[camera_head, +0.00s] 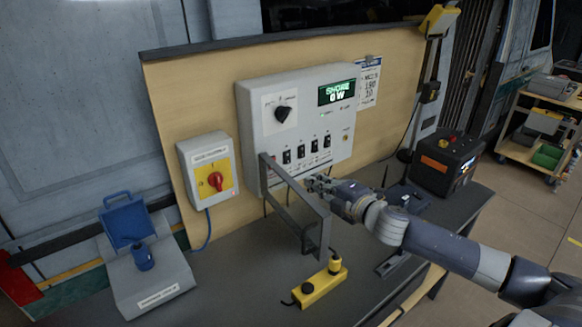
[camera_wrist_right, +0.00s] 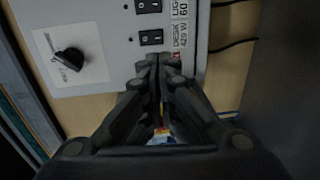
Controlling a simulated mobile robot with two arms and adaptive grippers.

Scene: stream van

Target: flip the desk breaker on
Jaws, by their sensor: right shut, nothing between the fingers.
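The white breaker panel (camera_head: 262,140) hangs on the wooden board, with a row of several black rocker switches (camera_head: 314,146) on its lower front. In the right wrist view, the desk breaker (camera_wrist_right: 151,38) is a black rocker beside a label reading DESK 420 W. My right gripper (camera_head: 312,183) is shut and empty just below the switch row. In the wrist view, its fingertips (camera_wrist_right: 160,62) are close to the desk breaker. I cannot tell whether they touch the panel, or the rocker's position. My left gripper is not in view.
A grey metal frame (camera_head: 322,222) sticks out from the panel's lower left, beside my gripper. A grey box with a red rotary switch (camera_head: 216,181) is to the left. A yellow socket block (camera_head: 320,284) lies on the desk. A black power unit (camera_head: 446,164) stands at right.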

